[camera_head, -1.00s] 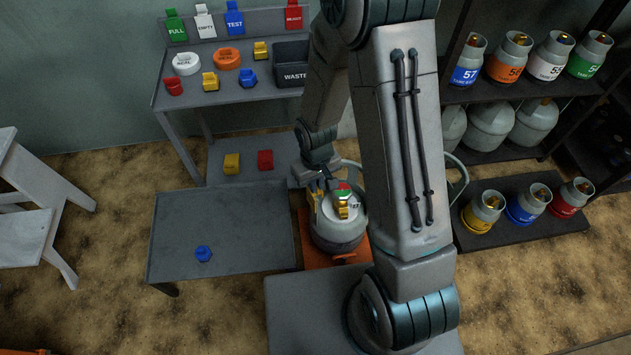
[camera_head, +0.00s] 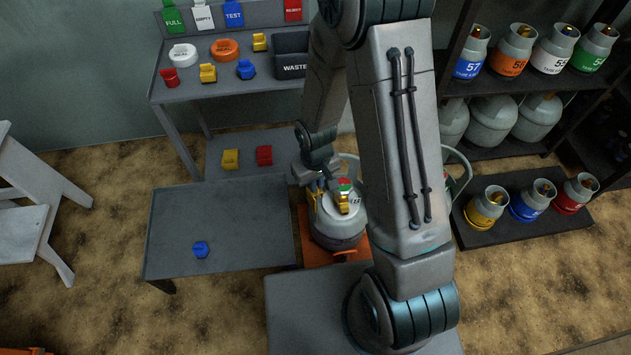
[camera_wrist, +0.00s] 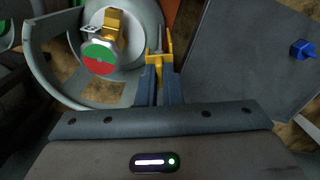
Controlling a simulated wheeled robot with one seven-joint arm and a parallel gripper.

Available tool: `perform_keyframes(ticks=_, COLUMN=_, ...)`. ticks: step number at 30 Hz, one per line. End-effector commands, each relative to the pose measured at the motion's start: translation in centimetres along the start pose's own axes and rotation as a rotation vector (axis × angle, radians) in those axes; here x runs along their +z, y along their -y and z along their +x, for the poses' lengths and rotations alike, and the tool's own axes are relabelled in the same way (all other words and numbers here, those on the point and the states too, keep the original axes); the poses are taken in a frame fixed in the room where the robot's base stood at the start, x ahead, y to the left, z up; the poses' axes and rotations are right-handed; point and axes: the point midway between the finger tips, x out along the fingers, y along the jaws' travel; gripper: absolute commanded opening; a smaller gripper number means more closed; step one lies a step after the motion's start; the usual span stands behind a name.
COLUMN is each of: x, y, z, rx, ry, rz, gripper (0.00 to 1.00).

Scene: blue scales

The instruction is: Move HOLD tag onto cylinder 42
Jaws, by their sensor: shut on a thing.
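The yellow tag, by its colour the HOLD tag (camera_wrist: 158,66), is held between the fingertips of my gripper (camera_wrist: 158,80) in the wrist view. It is seen nearly edge-on, so no lettering can be read. A grey gas cylinder (camera_head: 335,226) with a brass valve (camera_head: 342,204) and a red-and-green disc stands just below my gripper (camera_head: 318,187) in the head view. In the wrist view, the cylinder's valve (camera_wrist: 114,32) and disc (camera_wrist: 99,58) are left of the tag. The cylinder's number is not readable. Whether the tag touches the cylinder cannot be told.
The cylinder stands on an orange platform (camera_head: 312,249), with a curved grey guard (camera_wrist: 48,65) around it. A low table (camera_head: 170,235) holding a blue piece (camera_head: 201,249) is to the left. A bench (camera_head: 180,93) with tags and a WASTE bin (camera_head: 291,57) stands behind. Shelved cylinders are at right.

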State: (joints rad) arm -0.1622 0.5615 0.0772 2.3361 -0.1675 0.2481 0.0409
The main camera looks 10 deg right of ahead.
Motion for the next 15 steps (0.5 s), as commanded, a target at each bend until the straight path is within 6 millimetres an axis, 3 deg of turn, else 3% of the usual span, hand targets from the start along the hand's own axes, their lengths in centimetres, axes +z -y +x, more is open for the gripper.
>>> perform_keyframes(ticks=10, x=-0.01, y=0.0, z=0.34, rx=0.0, ry=0.0, rz=0.0, gripper=0.0)
perform_keyframes(ticks=13, x=-0.01, y=0.0, z=0.34, rx=0.0, ry=0.0, rz=0.0, gripper=0.28)
perform_keyframes(ticks=15, x=0.0, y=0.0, z=0.34, rx=0.0, ry=0.0, rz=0.0, gripper=0.31)
